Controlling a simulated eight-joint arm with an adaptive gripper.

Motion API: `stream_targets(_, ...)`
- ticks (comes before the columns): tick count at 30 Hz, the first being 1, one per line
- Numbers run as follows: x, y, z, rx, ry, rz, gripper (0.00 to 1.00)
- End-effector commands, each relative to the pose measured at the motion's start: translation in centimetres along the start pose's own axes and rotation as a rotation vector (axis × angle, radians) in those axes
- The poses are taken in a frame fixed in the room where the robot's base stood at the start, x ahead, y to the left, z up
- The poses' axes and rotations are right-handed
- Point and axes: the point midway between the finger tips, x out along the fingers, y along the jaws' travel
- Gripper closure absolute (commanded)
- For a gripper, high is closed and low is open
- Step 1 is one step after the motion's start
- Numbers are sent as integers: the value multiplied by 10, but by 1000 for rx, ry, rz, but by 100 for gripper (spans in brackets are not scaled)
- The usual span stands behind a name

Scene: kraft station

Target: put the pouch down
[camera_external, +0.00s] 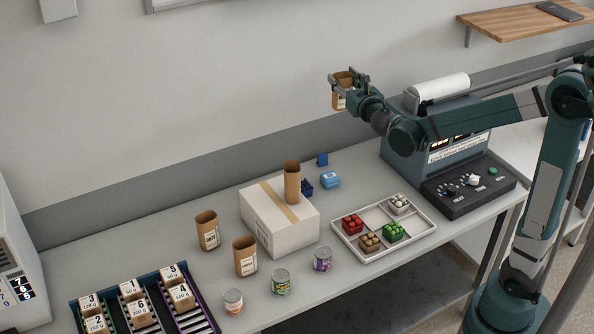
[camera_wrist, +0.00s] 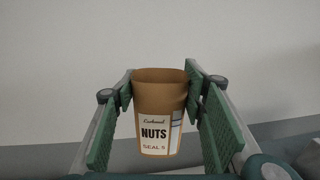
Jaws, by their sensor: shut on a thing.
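A brown kraft pouch (camera_wrist: 160,92) with an open top and a white label reading "NUTS" and "SEAL 5" is upright between my gripper's green pads in the wrist view. My gripper (camera_external: 346,84) is shut on this pouch (camera_external: 339,100), high above the table and in front of the wall in the external view. The pads press on its two sides, and nothing touches it from below.
Brown pouches (camera_external: 207,231) (camera_external: 245,257) stand on the table; another (camera_external: 292,182) is on a white taped box (camera_external: 280,222). Several cans (camera_external: 281,283) stand in front. A labelled rack (camera_external: 190,318) is front left; a sealing machine (camera_external: 455,150) is back right.

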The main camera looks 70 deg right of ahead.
Motion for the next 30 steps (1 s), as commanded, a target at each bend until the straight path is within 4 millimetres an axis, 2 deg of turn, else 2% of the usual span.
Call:
stream_targets(3,-1,25,3,0,0,-9,70)
stream_targets(17,-18,109,6,0,0,-63,70)
stream_targets(30,-54,192,6,0,0,-112,70)
